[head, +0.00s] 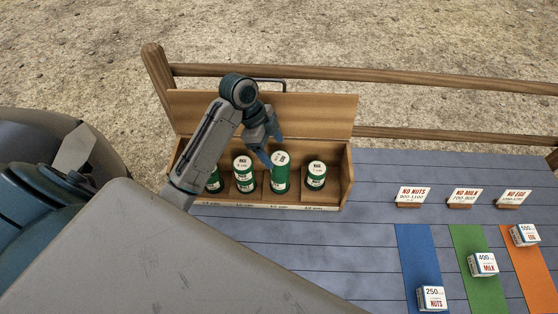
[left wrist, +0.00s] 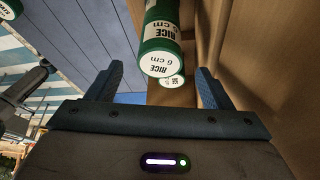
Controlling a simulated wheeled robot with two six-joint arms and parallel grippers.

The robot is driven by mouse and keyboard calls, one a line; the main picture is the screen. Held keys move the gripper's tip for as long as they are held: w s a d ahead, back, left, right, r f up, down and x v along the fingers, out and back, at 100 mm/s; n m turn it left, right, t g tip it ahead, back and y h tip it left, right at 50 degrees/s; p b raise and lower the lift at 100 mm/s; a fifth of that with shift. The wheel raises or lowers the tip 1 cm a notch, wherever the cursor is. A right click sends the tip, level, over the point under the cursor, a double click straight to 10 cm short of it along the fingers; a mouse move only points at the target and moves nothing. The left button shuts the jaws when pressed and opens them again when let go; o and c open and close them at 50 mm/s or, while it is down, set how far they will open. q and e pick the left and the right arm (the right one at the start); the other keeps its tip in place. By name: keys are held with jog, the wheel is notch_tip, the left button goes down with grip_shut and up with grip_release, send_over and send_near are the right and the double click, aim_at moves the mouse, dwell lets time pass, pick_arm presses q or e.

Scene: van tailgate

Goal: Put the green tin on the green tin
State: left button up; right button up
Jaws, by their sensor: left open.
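Several green tins with white tops stand in a row in the open wooden box. The tallest green tin (head: 281,180) is right of the middle; a shorter green tin (head: 316,178) is at its right and another green tin (head: 244,180) at its left. A green tin at the far left (head: 214,183) is partly hidden by my arm. My left gripper (head: 271,150) is open at the tallest tin's upper left. In the left wrist view a tin marked RICE 6 cm (left wrist: 161,60) shows between the fingers, partly covering another white top (left wrist: 173,82). I cannot tell whether the fingers touch a tin.
The wooden box (head: 345,180) has a raised back board (head: 320,112) close behind my gripper. Wooden rails run behind it. To the right are a no nuts sign (head: 412,196), blue, green and orange strips, and small white-topped boxes (head: 432,298). Grey planks between are clear.

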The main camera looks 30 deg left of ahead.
pick_arm(q)
jog(key=v, duration=0.5)
